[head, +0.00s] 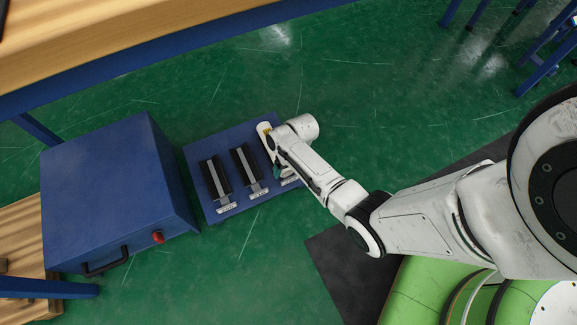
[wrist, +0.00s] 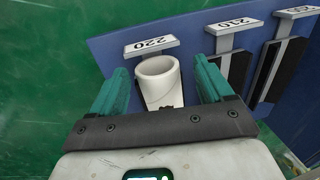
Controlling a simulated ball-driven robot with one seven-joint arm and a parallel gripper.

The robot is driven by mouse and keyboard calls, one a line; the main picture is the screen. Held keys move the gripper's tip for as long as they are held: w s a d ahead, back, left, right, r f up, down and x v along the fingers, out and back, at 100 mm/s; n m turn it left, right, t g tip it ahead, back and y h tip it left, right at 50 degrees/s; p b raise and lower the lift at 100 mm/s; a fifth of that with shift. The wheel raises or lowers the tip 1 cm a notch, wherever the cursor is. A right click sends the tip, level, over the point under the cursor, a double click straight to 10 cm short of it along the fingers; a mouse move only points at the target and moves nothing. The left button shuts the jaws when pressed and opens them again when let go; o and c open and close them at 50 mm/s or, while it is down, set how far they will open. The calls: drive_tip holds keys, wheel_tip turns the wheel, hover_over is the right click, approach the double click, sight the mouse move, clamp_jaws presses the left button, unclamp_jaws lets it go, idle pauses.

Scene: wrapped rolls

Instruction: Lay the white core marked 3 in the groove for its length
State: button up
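A white hollow core (wrist: 160,80) shows in the wrist view, its open end facing up towards the camera. It lies over the place labelled 220 (wrist: 150,45) on the blue board (wrist: 112,45). My gripper (wrist: 160,68) is open, with one teal finger on each side of the core and a gap visible on both sides. I cannot tell whether the core rests fully in its groove. No number shows on it. In the head view my gripper (head: 277,172) is over the right end of the board (head: 205,205), and my arm hides the core.
Two more grooves with black pads, labelled 210 (wrist: 230,25) and 200 (wrist: 298,12), are to the right in the wrist view and look empty. A blue box (head: 105,185) with a black handle and red knob stands left of the board. A wooden-topped bench (head: 130,30) is at the upper left.

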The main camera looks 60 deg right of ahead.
drive_tip(key=shift+o, duration=0.2)
wheel_tip(320, 180, up, 13)
drive_tip(key=s+d+p, duration=0.1)
drive_tip(key=d+p, duration=0.1)
drive_tip(key=p, duration=0.5)
drive_tip(key=s+a+r+n, duration=0.3)
drive_tip(key=s+a+r, duration=0.2)
drive_tip(key=a, duration=0.5)
drive_tip(key=s+a+r+n+h, duration=0.2)
drive_tip(key=s+a+r+n, duration=0.1)
drive_tip(key=s+r, duration=0.5)
drive_tip(key=shift+a+r, duration=0.15)
drive_tip(key=shift+r, duration=0.8)
drive_tip(key=shift+w, duration=0.1)
wheel_tip(320, 180, up, 29)
drive_tip(key=p, duration=2.9)
drive_tip(key=shift+c, duration=0.3)
